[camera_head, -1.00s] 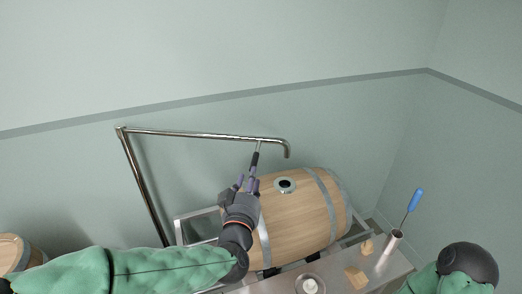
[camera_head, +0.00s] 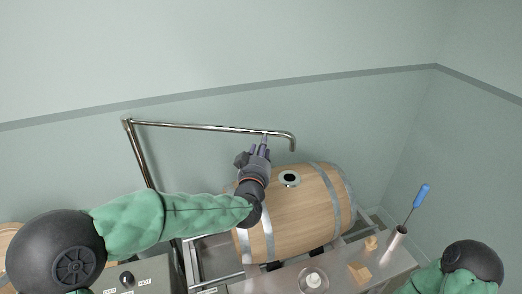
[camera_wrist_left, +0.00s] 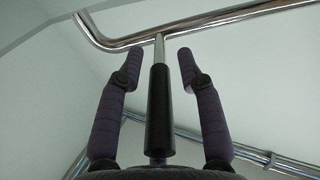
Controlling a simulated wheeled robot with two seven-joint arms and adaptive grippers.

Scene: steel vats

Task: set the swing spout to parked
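The swing spout (camera_head: 200,126) is a chrome pipe on an upright post, its arm reaching right, with its downturned end (camera_head: 293,145) above the wooden barrel (camera_head: 290,215) and close to the bung hole. A black handle (camera_wrist_left: 160,110) hangs from the pipe on a thin metal stem in the left wrist view. My left gripper (camera_head: 258,146) is up at the handle, just under the pipe. In the left wrist view its two fingers (camera_wrist_left: 157,68) stand apart on either side of the handle and stem, with gaps showing, so it is open. My right gripper is out of view.
A control box (camera_head: 140,278) with a knob stands lower left.

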